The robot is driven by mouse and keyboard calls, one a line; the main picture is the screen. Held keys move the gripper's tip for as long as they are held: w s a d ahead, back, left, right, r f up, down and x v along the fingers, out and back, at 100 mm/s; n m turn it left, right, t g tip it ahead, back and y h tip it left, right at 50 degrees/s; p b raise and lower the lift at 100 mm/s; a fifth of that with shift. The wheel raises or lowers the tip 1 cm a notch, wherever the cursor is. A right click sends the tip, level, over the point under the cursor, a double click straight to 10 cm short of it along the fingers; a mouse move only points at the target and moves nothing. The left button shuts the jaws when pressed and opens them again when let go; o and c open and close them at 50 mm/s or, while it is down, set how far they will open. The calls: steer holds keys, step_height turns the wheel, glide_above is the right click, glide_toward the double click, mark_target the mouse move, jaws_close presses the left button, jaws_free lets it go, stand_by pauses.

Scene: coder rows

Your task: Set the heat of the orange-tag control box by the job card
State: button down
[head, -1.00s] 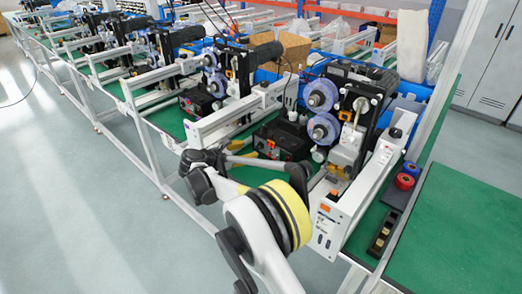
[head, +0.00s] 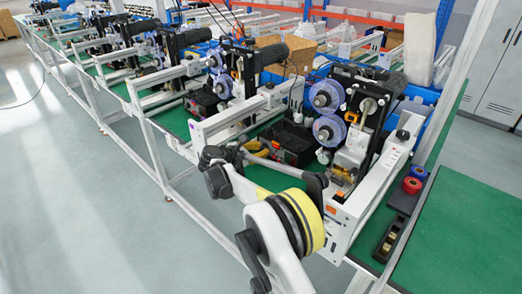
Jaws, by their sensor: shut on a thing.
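My arm, with a yellow and black joint, comes up from the bottom middle and folds over to the near left side of this box. I cannot pick out a job card.
Spools (head: 329,130) and a dark box (head: 287,142) stand behind my arm. Red and blue rolls (head: 411,185) and a black tray (head: 390,236) lie right of the control box. The green tabletop (head: 455,240) at far right is clear, as is the floor at left.

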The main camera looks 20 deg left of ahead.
stand_by(0.3)
steer(key=m+t+y, duration=0.1)
steer(key=m, duration=0.1)
steer(key=m+y+b, duration=0.1)
steer(key=m, duration=0.1)
steer(key=shift+d+f+m+t+y, duration=0.1)
steer(key=shift+m+t+y, duration=0.2)
steer(key=shift+t, duration=0.1)
steer(key=m+t+y+b, duration=0.1)
steer(key=m, duration=0.2)
steer(key=shift+m+t+b, duration=0.3)
steer(key=shift+b, duration=0.05)
steer(key=shift+y, duration=0.3)
steer(key=c, duration=1.2)
jaws_free()
